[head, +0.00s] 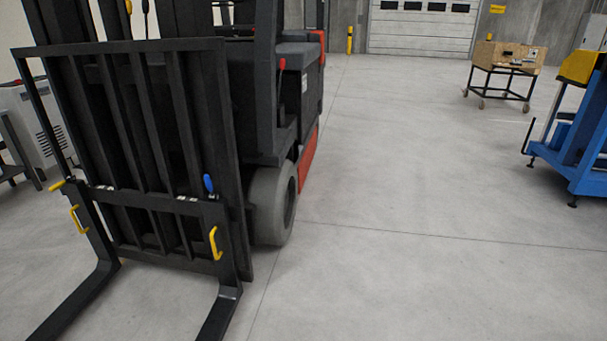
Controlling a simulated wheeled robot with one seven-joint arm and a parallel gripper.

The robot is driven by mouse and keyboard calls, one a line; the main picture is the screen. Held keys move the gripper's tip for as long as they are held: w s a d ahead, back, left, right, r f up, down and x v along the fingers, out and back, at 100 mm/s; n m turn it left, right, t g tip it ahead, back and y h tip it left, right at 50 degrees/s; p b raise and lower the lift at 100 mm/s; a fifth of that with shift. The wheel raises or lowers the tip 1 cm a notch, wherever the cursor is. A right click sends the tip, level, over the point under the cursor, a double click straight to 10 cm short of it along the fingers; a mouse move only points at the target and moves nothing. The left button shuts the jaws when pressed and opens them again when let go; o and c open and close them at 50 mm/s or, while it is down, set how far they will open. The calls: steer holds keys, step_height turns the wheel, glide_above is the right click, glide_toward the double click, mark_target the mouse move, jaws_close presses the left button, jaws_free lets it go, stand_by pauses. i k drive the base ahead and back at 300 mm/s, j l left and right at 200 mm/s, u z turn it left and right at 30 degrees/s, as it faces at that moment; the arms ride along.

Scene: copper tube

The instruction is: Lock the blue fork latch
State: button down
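The blue fork latch (208,183) is a small blue handle at the top of the right-hand fork, on the carriage bar of a black and red forklift (270,110). It stands nearly upright, tilted slightly to the left at its top. A yellow latch handle (57,186) sits at the top of the left-hand fork and lies tilted, close to flat. Yellow grab handles are on the left fork (78,219) and on the right fork (215,243). My gripper is not in view.
The two forks (219,314) reach forward along the floor. The grey floor to the right (430,220) is clear. A blue machine frame (580,140) stands at the right edge, and a wheeled wooden cart (505,68) is at the back right. A grey cabinet (35,120) is at the left.

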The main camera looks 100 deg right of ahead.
mark_target(207, 182)
steer(key=k+l+z, duration=0.1)
steer(key=l+z, duration=0.95)
steer(key=l, duration=0.5)
steer(key=i+l+z, duration=0.1)
steer(key=l, duration=0.45)
